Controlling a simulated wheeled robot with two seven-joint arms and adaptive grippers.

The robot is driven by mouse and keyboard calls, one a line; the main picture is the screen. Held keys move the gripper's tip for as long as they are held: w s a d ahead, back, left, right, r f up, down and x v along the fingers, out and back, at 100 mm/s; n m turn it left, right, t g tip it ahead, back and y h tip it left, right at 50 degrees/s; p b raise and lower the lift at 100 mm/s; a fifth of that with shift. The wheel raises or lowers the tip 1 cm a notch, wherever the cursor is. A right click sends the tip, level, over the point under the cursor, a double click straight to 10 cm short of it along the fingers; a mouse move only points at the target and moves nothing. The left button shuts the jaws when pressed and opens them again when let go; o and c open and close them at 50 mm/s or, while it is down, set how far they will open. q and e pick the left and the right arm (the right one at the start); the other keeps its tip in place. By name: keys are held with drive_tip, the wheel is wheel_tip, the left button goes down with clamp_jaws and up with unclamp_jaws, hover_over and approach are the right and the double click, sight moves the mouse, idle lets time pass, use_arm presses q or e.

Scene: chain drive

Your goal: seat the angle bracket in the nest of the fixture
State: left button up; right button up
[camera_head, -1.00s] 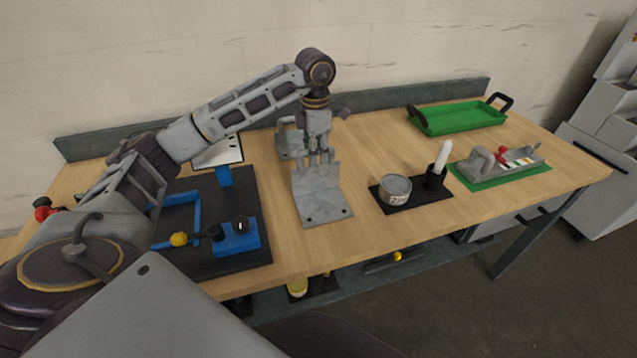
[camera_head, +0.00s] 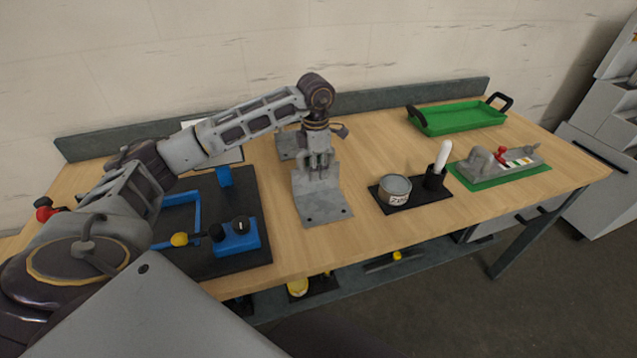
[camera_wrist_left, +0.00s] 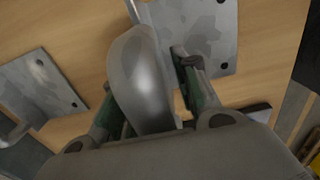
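The grey angle bracket (camera_head: 322,207) stands on the wooden table, its flat leg with holes toward the front edge and its other leg upright. My left gripper (camera_head: 318,165) points down at the top of the upright leg. In the left wrist view, a rounded grey piece (camera_wrist_left: 143,85) lies between the two green-padded fingers, which look apart, with a gap at the right finger. The bracket's plate (camera_wrist_left: 205,30) shows beyond them. The fixture is a black plate (camera_head: 240,190) with blue parts, left of the bracket; my left arm partly hides it. My right gripper is out of view.
A second grey bracket (camera_head: 287,146) stands behind. To the right are a tin (camera_head: 395,188) and a white-tipped stick in a black holder (camera_head: 435,178), a grey tool on a green mat (camera_head: 512,176), and a green tray (camera_head: 460,118). Table between bracket and tin is clear.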

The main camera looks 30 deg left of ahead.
use_arm(q)
drive_tip(key=c, duration=0.7)
clamp_jaws()
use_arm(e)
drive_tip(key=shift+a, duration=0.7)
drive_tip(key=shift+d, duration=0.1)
use_arm(q)
drive_tip(key=shift+r, duration=0.15)
drive_tip(key=shift+w, duration=0.1)
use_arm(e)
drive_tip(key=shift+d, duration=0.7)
